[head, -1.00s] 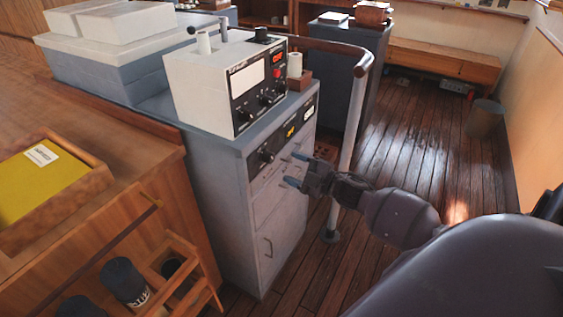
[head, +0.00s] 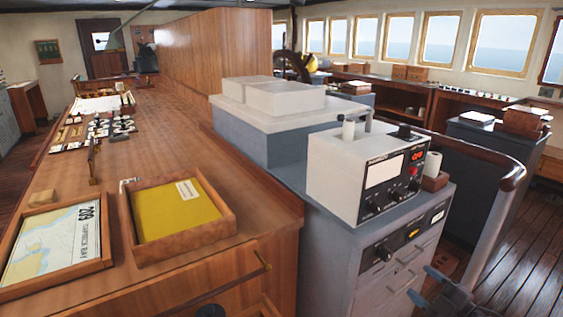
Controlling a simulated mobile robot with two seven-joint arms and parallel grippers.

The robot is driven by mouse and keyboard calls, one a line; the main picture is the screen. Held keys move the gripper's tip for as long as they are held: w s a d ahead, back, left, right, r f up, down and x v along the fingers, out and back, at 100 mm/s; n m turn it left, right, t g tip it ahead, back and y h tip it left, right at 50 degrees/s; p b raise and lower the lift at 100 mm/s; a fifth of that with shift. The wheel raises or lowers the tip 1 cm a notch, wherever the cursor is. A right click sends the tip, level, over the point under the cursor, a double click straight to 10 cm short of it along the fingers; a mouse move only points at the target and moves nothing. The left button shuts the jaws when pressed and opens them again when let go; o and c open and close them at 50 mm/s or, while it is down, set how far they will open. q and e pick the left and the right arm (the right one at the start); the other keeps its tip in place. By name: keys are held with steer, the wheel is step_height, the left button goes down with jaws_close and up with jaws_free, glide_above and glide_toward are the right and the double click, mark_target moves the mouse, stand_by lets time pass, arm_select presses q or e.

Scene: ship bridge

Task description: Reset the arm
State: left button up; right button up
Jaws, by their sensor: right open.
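My right gripper (head: 438,290) shows at the bottom right of the head view. Its two blue-tipped fingers are apart and nothing is between them. It is in front of the grey cabinet (head: 352,262), near the drawer handles, and I cannot tell whether it touches them. The lower part of my right arm is cut off by the bottom edge. My left gripper is not in the picture.
A white instrument box (head: 335,172) stands on the cabinet. A curved handrail (head: 497,205) rises beside my right gripper. The wooden counter (head: 150,170) at left carries a yellow tray (head: 175,210) and a framed chart (head: 55,245). Plank floor (head: 535,245) is open at right.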

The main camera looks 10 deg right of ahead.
steer(key=s+a+f+m+g+h, duration=0.3)
steer(key=s+a+f+m, duration=0.4)
steer(key=s, duration=0.3)
steer(key=s+a+f+m+g+h, duration=0.3)
steer(key=s+a+f+m, duration=0.4)
steer(key=s, duration=0.4)
steer(key=shift+a+f+m, duration=0.2)
steer(key=shift+f+m, duration=0.1)
steer(key=shift+f, duration=0.5)
steer(key=shift+w, duration=0.1)
steer(key=shift+c, duration=0.4)
